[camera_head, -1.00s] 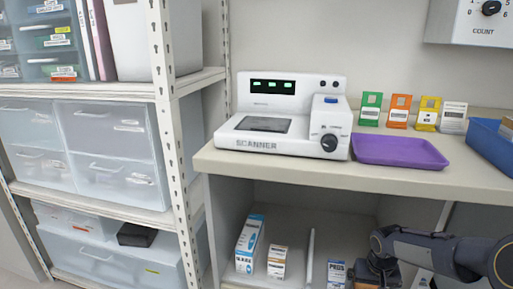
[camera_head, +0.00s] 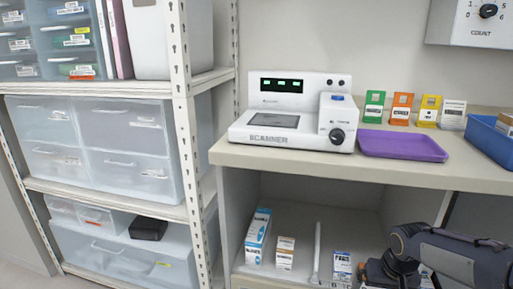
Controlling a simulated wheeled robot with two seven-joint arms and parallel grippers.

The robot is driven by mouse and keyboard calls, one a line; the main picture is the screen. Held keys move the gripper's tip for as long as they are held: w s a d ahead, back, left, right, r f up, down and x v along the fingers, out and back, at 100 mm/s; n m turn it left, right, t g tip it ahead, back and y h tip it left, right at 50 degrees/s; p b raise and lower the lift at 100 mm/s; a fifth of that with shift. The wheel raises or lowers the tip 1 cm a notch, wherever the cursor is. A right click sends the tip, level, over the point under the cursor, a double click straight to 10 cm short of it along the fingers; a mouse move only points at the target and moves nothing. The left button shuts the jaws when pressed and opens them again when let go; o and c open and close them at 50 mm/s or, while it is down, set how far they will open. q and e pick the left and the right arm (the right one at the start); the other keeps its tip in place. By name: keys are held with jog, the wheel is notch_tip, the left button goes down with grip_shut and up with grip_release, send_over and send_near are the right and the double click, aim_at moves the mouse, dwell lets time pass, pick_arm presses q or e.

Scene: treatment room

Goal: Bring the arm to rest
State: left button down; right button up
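My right arm comes in from the lower right, in front of the open shelf under the counter. Its gripper (camera_head: 380,274) is at the bottom edge, pointing down and partly cut off. An orange-brown thing shows by it, and I cannot tell whether the fingers hold it. My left arm and gripper are not in view.
The counter (camera_head: 285,161) holds a white scanner (camera_head: 290,112), a purple tray (camera_head: 402,146), several coloured card holders and a blue bin (camera_head: 490,139). Boxes (camera_head: 258,237) stand on the shelf below. A rack (camera_head: 187,150) with clear drawers stands at the left.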

jog(key=s+a+r+t+y, duration=0.1)
jog(key=s+a+r, duration=0.15)
jog(key=s, duration=0.45)
jog(key=s+a+r+t+y, duration=0.15)
jog(key=s+a, duration=0.25)
jog(key=s, duration=0.4)
jog(key=s+a+r+t+y, duration=0.1)
jog(key=s+a+r, duration=0.2)
jog(key=s, duration=0.4)
notch_tip(320, 180, up, 34)
jog(key=p, duration=3.4)
jog(key=shift+f+n, duration=0.2)
jog(key=shift+n, duration=0.2)
jog(key=shift+a, duration=0.1)
